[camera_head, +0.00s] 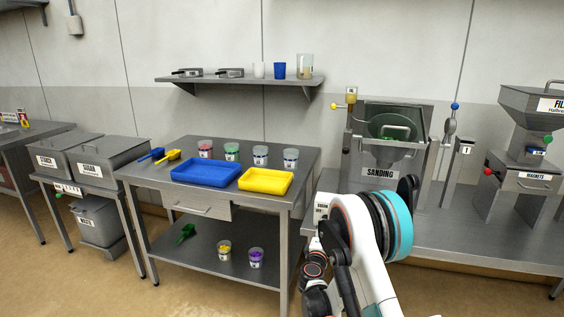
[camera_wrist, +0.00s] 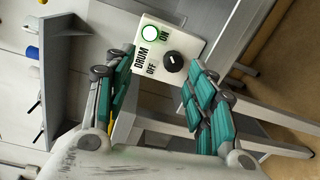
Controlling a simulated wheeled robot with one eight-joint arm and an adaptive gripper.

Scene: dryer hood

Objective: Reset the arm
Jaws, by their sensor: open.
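My gripper (camera_wrist: 160,68) shows in the wrist view with its two teal-padded fingers spread apart and nothing between them. Beyond the fingers is a pale drum switch box (camera_wrist: 187,42) with a black knob, a green-ringed light and the words DRUM, ON and OFF. The picture there is tilted. I cannot tell whether a fingertip touches the box. In the head view, my white and teal arm stands at the lower middle, beside the front of the bench. The switch box (camera_head: 321,209) shows partly behind it. My fingers cannot be made out there.
A sanding machine (camera_head: 380,171) stands on the right bench, behind my arm. A steel table (camera_head: 222,214) left of my arm holds a blue tray (camera_head: 207,172), a yellow tray (camera_head: 266,181) and several cups. A shelf (camera_head: 240,80) hangs above. Floor is clear at the front left.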

